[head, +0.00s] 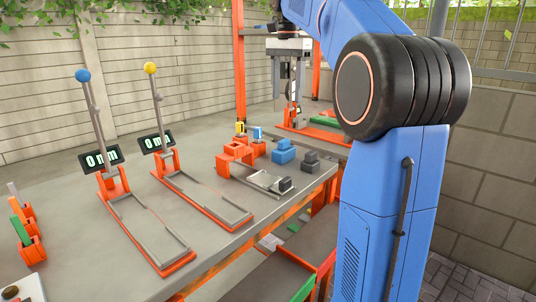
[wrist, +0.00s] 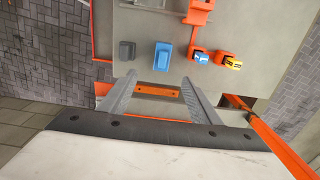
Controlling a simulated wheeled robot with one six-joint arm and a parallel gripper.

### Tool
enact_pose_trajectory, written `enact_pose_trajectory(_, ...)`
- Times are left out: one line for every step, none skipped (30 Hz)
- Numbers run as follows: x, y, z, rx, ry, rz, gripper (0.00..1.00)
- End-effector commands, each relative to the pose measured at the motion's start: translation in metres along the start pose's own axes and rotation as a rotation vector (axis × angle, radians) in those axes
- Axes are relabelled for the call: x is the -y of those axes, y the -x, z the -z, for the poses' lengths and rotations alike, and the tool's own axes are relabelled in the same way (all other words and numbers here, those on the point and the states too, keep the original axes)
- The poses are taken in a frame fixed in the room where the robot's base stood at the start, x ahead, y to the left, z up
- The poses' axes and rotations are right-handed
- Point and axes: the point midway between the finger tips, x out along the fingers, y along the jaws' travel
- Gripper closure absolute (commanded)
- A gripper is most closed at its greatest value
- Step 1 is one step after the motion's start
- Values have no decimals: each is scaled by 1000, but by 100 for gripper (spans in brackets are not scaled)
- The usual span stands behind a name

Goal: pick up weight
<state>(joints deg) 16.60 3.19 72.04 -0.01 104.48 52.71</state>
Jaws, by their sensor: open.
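Two blocks that could be the weight stand on the grey bench: a larger blue block (head: 284,152) and a dark grey block (head: 311,163) to its right. In the wrist view the grey block (wrist: 127,51) is at left and the blue block (wrist: 163,58) beside it. My gripper (head: 289,92) hangs above the bench's far part. In the wrist view its two fingers (wrist: 158,80) are spread apart with nothing between them, and the blue block lies just beyond the fingertips.
A small blue piece (wrist: 199,57) and a yellow piece (wrist: 232,61) sit in orange holders beside the blocks. Two orange-based gauges (head: 102,160) (head: 157,143) reading 0 mm stand at left. An orange post (head: 238,60) rises behind. The bench (head: 90,250) has clear areas between fixtures.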

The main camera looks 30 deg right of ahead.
Motion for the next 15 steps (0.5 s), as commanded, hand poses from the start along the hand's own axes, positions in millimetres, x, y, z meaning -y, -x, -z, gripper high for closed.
enact_pose_trajectory(1,0,3,2,-8,-3,43)
enact_pose_trajectory(1,0,3,3,-11,-5,43)
enact_pose_trajectory(2,-2,4,4,-14,-5,43)
enact_pose_trajectory(2,-5,4,4,-15,-6,43)
enact_pose_trajectory(2,-8,4,4,-15,-5,43)
enact_pose_trajectory(1,-14,3,5,-15,-7,43)
enact_pose_trajectory(1,-18,3,5,-15,-6,43)
enact_pose_trajectory(1,-24,3,5,-14,-6,43)
enact_pose_trajectory(1,-31,3,5,-14,-6,43)
enact_pose_trajectory(1,-36,3,5,-14,-6,43)
enact_pose_trajectory(1,-42,3,5,-14,-6,43)
enact_pose_trajectory(1,-49,3,5,-14,-7,43)
enact_pose_trajectory(1,-54,3,5,-14,-6,43)
enact_pose_trajectory(1,-60,3,5,-14,-7,43)
enact_pose_trajectory(1,-67,3,5,-13,-6,43)
